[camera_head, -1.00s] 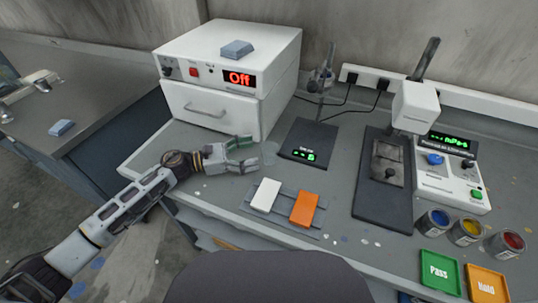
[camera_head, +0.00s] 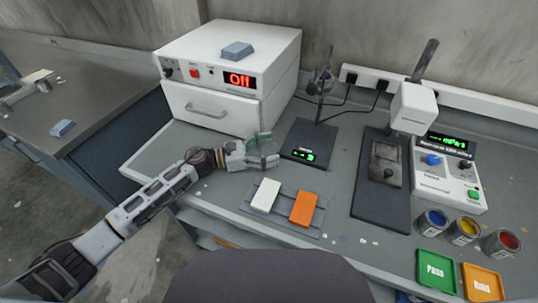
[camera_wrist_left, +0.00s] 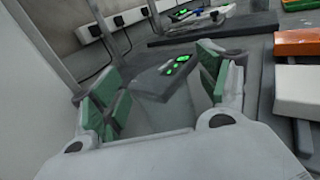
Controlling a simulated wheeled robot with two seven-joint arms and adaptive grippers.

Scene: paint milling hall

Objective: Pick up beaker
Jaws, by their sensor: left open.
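The beaker (camera_head: 267,146) is clear glass and hard to make out. It stands on the bench, left of the small black scale, in the head view. My left gripper (camera_head: 262,152) is open at the beaker, with its green-padded fingers around or beside it; I cannot tell whether they touch it. In the left wrist view the open fingers (camera_wrist_left: 160,88) show wide apart, and the beaker's outline between them is too faint to be sure of. My right gripper is not in view.
The black scale (camera_head: 309,143) stands just right of the gripper. A white oven (camera_head: 215,105) reading Off is behind. A white block (camera_head: 265,195) and an orange block (camera_head: 303,208) lie in front. Paint cans (camera_head: 465,228) and a stirrer (camera_head: 414,108) stand at right.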

